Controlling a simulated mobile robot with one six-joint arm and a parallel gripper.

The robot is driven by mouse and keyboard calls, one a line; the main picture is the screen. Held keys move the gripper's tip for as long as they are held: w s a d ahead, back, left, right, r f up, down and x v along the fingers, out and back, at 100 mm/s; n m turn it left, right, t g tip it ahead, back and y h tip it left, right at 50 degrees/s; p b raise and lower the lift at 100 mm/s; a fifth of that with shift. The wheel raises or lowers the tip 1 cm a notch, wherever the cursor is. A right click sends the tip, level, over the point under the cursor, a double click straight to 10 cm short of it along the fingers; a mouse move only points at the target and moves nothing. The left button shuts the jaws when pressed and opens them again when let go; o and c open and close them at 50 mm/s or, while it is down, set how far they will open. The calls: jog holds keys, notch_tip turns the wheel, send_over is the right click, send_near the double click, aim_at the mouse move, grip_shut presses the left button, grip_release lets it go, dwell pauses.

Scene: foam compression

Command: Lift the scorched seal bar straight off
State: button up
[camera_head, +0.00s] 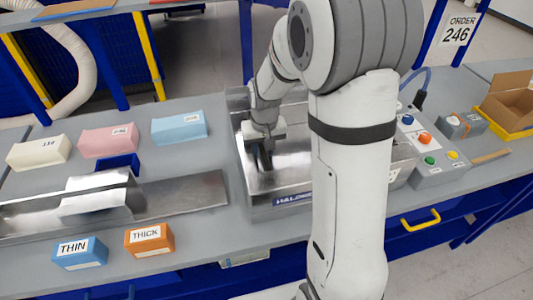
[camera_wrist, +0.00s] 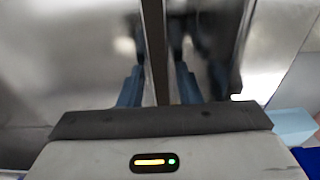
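My gripper (camera_head: 265,152) reaches down over the steel sealing machine (camera_head: 293,182). In the wrist view, its two blue-grey fingers (camera_wrist: 158,88) stand apart on either side of a narrow dark bar (camera_wrist: 155,45), apparently the seal bar. Small gaps show between the bar and both fingers, so the gripper looks open around it. The bar runs away from my gripper between shiny steel surfaces. The gripper's body hides its near end. Scorch marks cannot be made out. In the head view, the gripper and shadow hide most of the bar.
White, pink and blue foam blocks (camera_head: 109,140) lie at the left, behind a steel trough (camera_head: 190,192). Blocks marked THIN (camera_head: 79,252) and THICK (camera_head: 149,239) lie in front. A button box (camera_head: 437,165) and cardboard box (camera_head: 508,103) stand right. My arm hides part of the machine.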

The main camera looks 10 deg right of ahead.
grip_shut()
